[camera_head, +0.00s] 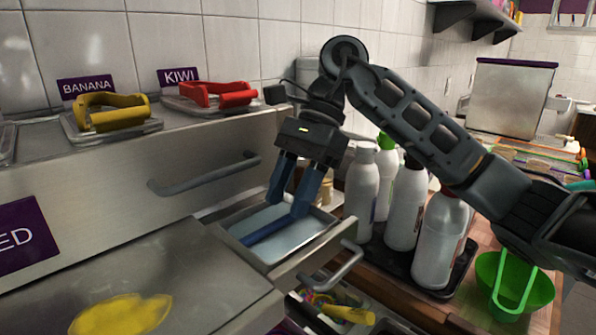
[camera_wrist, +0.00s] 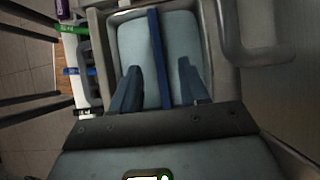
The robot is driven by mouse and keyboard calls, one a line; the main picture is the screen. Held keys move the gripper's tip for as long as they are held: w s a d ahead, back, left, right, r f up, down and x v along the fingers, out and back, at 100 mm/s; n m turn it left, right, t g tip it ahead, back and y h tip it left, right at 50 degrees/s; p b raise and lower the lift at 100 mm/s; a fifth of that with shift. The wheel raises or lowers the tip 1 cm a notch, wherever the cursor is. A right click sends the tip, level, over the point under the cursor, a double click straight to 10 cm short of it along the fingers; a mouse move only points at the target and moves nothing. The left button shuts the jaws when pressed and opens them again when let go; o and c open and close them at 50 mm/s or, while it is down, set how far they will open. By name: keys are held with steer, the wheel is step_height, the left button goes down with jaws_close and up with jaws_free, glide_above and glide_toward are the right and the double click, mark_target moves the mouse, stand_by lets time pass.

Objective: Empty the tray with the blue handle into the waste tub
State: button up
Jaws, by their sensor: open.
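The tray (camera_head: 298,238) with the blue handle (camera_head: 266,231) sits in a pulled-out drawer, its inside pale blue-grey. I cannot tell what it holds. The handle is a long blue bar across the middle of the tray; it also shows in the wrist view (camera_wrist: 153,40). My gripper (camera_head: 288,204) is open above the tray, pointing down. In the wrist view my gripper (camera_wrist: 158,68) has one finger on each side of the bar, with gaps, not closed on it. A green tub (camera_head: 512,283) stands at the lower right; I cannot tell whether it is the waste tub.
Several white bottles (camera_head: 364,190) stand on a black tray right of the drawer. The drawer handle (camera_head: 331,268) sticks out in front. Yellow-handled (camera_head: 112,107) and red-handled (camera_head: 217,93) lids or trays lie on the ledge behind. A yellow smear (camera_head: 120,315) marks the metal counter.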

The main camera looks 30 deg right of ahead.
mark_target(279, 221)
steer(key=shift+x, duration=1.55)
jaws_close()
steer(key=shift+r, duration=0.1)
steer(key=shift+r+p, duration=0.35)
steer(key=shift+r, duration=1.85)
